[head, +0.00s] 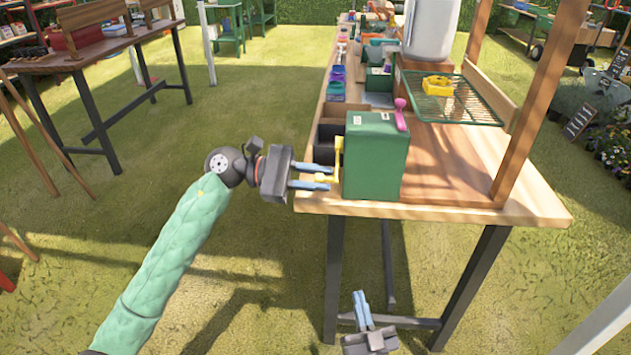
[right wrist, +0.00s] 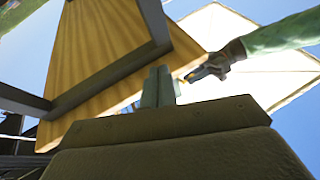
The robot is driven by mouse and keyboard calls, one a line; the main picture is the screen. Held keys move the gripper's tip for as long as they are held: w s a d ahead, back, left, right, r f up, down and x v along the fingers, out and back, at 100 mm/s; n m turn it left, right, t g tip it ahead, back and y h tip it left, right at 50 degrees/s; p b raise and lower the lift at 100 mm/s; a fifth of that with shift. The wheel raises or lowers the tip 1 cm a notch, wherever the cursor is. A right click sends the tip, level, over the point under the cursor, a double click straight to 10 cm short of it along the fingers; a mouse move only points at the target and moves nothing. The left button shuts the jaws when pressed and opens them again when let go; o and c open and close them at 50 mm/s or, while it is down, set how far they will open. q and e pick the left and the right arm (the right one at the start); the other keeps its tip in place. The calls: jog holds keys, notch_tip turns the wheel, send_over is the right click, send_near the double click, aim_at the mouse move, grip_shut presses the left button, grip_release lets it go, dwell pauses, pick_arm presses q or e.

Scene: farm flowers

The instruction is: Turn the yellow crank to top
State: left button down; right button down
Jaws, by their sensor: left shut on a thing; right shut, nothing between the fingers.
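The yellow crank (head: 337,160) is on the left side of a green box (head: 375,158) at the near left corner of the wooden table. Its arm runs up and down along the box side, with the handle at the lower end pointing left. My left gripper (head: 328,178) comes in from the left and is shut on the handle between its blue fingers. My right gripper (head: 361,305) is low in front of the table, shut and empty. In the right wrist view its fingers (right wrist: 158,86) are together, below the table underside, with my left arm at upper right.
The wooden table (head: 450,160) has dark legs near my right gripper. A pink lever (head: 401,113) stands on the box's right top. A green wire rack (head: 450,103) holds a yellow object (head: 437,84). A wooden post (head: 545,95) rises at the right. Grass left of the table is open.

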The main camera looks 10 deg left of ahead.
jog(key=w+a+r+n+t+y, duration=0.1)
jog(key=a+r+n+y, duration=0.1)
jog(key=a+r, duration=0.4)
jog(key=w+a+r+n+y, duration=0.1)
jog(key=w+a+r+y, duration=0.15)
jog(key=r, duration=0.65)
jog(key=s+a+r+n+g+y, duration=0.1)
jog(key=s+a+r+n, duration=0.25)
jog(key=a+r, duration=0.25)
jog(key=s+a+r+n+g+y, duration=0.1)
jog(key=s+a+r+n, duration=0.1)
jog(key=s+a+r, duration=0.35)
jog(key=w+d+m+t+h, duration=0.1)
jog(key=w+d+m+h, duration=0.2)
jog(key=d+m+h, duration=0.9)
jog(key=w+a+f+n+h, duration=0.1)
jog(key=w+a+h, duration=0.1)
jog(key=w, duration=0.9)
jog(key=shift+w+a, duration=0.15)
jog(key=shift+a, duration=0.2)
jog(key=shift+f, duration=0.15)
